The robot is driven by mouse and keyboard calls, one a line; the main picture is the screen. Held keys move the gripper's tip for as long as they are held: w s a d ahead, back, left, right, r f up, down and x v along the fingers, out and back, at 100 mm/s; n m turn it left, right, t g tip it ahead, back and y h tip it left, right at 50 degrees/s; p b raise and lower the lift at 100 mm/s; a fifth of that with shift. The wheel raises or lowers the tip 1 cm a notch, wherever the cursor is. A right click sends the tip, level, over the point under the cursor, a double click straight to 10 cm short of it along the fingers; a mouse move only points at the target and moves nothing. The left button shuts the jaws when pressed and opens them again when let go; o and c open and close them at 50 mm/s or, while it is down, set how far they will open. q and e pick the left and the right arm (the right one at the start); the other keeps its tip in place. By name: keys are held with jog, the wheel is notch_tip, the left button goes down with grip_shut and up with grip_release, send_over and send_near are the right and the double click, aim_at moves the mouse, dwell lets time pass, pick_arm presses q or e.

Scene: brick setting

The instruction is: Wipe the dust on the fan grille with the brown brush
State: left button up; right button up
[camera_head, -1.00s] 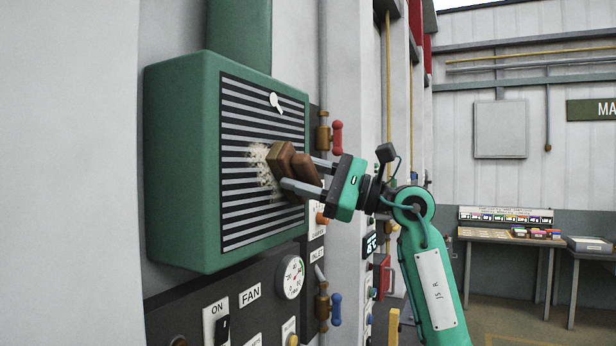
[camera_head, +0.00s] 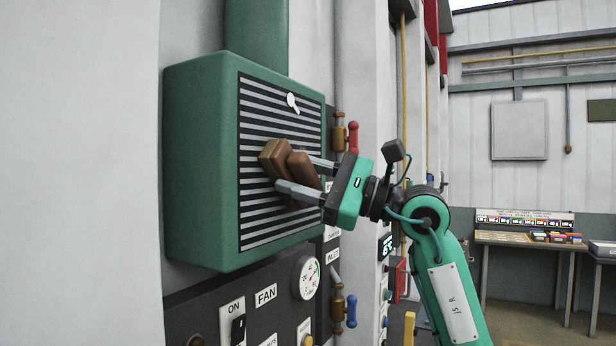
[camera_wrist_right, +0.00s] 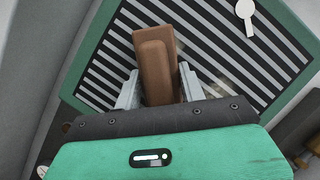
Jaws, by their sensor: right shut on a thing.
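The fan grille (camera_head: 262,110) is a panel of dark and light stripes on the front of a green wall box (camera_head: 200,160). It also shows in the right wrist view (camera_wrist_right: 110,60). My right gripper (camera_head: 298,176) is shut on the brown brush (camera_head: 303,169) and holds it against or very close to the middle of the grille. The brush also shows between the fingers in the right wrist view (camera_wrist_right: 155,65). My left gripper is not in view.
A white round-headed tag (camera_head: 292,102) is on the upper grille. Red-handled (camera_head: 352,138) and blue-handled (camera_head: 351,311) valves stand right of the box. A panel with a gauge (camera_head: 305,278) and a switch (camera_head: 238,328) is below. A worktable (camera_head: 520,239) stands far right.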

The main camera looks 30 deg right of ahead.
aim_at(280, 161)
jog(key=shift+s+a, duration=0.35)
jog(key=shift+a, duration=0.3)
jog(key=shift+s+a, duration=0.4)
jog(key=shift+a, duration=0.25)
jog(key=shift+s+a, duration=0.35)
jog(key=shift+a, duration=0.3)
jog(key=shift+r+p, duration=0.7)
jog(key=shift+r, duration=0.35)
jog(key=shift+w+d+b, duration=0.3)
jog(key=shift+w+d, duration=0.05)
jog(key=shift+d, duration=0.3)
jog(key=shift+w+d+b, duration=0.1)
jog(key=shift+w+d, duration=0.25)
jog(key=shift+d, duration=0.3)
jog(key=shift+w+d+b, duration=0.15)
jog(key=shift+w+d, duration=0.25)
jog(key=shift+d, duration=0.2)
jog(key=shift+w+d+b, duration=0.1)
jog(key=shift+w+d, duration=0.25)
jog(key=shift+d, duration=0.3)
jog(key=w+d, duration=0.4)
jog(key=d, duration=0.3)
jog(key=shift+w+d, duration=0.2)
jog(key=shift+d, duration=0.05)
